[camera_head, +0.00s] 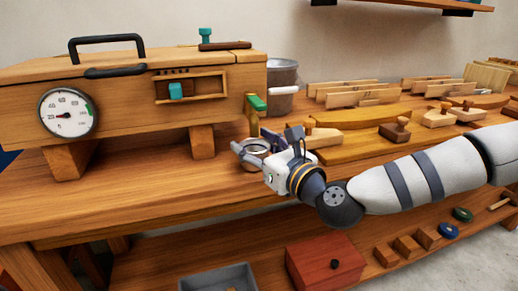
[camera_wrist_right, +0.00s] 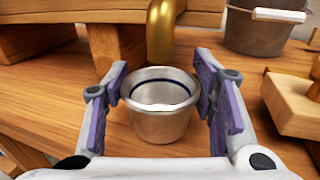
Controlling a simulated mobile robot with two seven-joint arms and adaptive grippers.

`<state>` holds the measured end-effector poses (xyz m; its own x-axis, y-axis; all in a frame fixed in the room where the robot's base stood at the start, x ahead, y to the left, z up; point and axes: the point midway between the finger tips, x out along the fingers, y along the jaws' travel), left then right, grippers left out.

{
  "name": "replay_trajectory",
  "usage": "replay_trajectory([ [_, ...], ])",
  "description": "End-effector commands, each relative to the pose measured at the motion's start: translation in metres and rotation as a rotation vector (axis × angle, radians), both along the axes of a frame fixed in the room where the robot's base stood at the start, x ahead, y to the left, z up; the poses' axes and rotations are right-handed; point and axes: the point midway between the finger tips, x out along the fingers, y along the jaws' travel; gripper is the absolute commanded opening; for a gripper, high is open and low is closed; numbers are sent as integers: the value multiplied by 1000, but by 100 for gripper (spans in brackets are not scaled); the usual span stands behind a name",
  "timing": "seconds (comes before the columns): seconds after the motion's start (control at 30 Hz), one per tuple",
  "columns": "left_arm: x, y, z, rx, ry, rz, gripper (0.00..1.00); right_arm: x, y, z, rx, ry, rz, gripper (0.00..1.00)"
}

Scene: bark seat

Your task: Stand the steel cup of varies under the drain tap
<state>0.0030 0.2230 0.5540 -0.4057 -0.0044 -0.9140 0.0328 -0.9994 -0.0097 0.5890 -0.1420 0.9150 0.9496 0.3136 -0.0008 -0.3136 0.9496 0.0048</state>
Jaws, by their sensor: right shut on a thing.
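The steel cup (camera_wrist_right: 160,122) is upright between the purple-padded fingers of my right gripper (camera_wrist_right: 160,105), which is shut on it. In the head view the cup's rim (camera_head: 254,149) shows, with my right gripper (camera_head: 256,153) hiding most of its body. The drain tap (camera_head: 253,115) is brass with a green handle (camera_head: 257,102) and comes from the right end of the wooden box. In the right wrist view the tap's spout (camera_wrist_right: 161,35) hangs just behind and above the cup's far rim. Whether the cup touches the bench is unclear. My left gripper is not in view.
The wooden box (camera_head: 120,108) with a round gauge (camera_head: 68,113) stands on blocks at left. A metal bucket (camera_head: 283,85) is behind the tap. Wooden tools (camera_head: 365,118) crowd the bench at right. Bare bench (camera_head: 140,185) lies at front left.

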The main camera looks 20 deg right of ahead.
Motion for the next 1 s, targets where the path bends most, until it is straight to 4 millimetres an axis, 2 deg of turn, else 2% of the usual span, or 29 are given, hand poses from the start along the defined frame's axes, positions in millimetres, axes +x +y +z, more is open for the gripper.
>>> replay_trajectory([
  [0.57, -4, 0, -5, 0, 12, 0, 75, 0, -1, -7, 1, 1, -1, 21],
  [0.6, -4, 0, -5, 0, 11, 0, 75, 0, -1, -6, 1, 0, -1, 58],
  [0.67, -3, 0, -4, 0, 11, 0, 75, 0, -1, -6, 1, 0, -1, 72],
  [0.7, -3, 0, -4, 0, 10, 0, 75, 0, -1, -5, 0, 0, -1, 75],
  [1.0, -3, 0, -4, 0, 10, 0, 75, -2, -1, -6, 0, 0, -1, 75],
])
